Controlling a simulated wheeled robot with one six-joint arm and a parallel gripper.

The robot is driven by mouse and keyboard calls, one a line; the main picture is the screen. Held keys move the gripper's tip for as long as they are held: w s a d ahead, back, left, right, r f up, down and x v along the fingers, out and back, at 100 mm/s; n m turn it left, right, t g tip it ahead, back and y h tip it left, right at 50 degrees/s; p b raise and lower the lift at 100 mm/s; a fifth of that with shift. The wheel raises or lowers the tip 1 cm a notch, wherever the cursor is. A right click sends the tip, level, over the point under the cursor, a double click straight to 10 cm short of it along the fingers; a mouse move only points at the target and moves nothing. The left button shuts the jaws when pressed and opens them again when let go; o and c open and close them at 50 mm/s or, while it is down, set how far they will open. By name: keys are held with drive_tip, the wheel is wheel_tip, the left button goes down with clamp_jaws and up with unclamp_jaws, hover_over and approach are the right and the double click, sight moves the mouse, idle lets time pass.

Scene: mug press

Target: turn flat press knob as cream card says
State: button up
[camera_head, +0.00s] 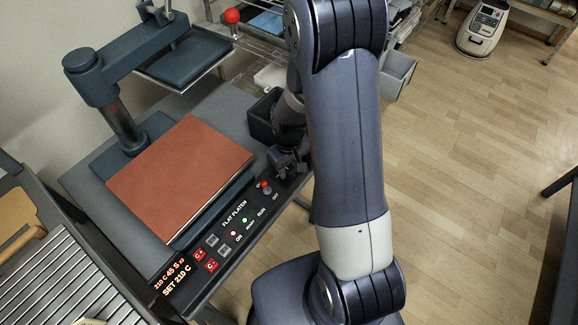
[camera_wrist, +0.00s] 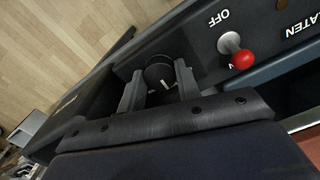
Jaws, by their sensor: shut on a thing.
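The flat press has a brown lower pad (camera_head: 180,178) and a dark upper plate (camera_head: 182,60) swung aside on its post. Its front control panel (camera_head: 222,252) carries a display reading "210 C 45 S" and "SET 210 C". My gripper (camera_head: 287,168) is at the panel's far right end. In the wrist view the round black knob (camera_wrist: 160,70) with a pale pointer mark sits between the fingers of my gripper (camera_wrist: 160,88), which are shut on its sides. In the head view my gripper hides the knob. I cannot make out a cream card.
A red-tipped toggle (camera_head: 265,186) stands close beside my gripper, and shows right of the knob in the wrist view (camera_wrist: 242,58). Red buttons (camera_head: 206,259) and small lit lamps are further along the panel. A black bin (camera_head: 262,118) stands behind. Open floor lies right.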

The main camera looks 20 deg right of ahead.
sight(289, 169)
drive_tip(key=m+b, duration=0.1)
drive_tip(key=m, duration=0.3)
drive_tip(key=shift+m+b, duration=0.3)
drive_tip(key=shift+m, duration=0.1)
drive_tip(key=m+b, duration=0.1)
drive_tip(key=m, duration=0.3)
drive_tip(key=shift+m, duration=0.4)
drive_tip(key=o, duration=1)
wheel_tip(289, 169, up, 11)
drive_tip(key=shift+f+p, duration=0.1)
drive_tip(key=shift+p, duration=0.4)
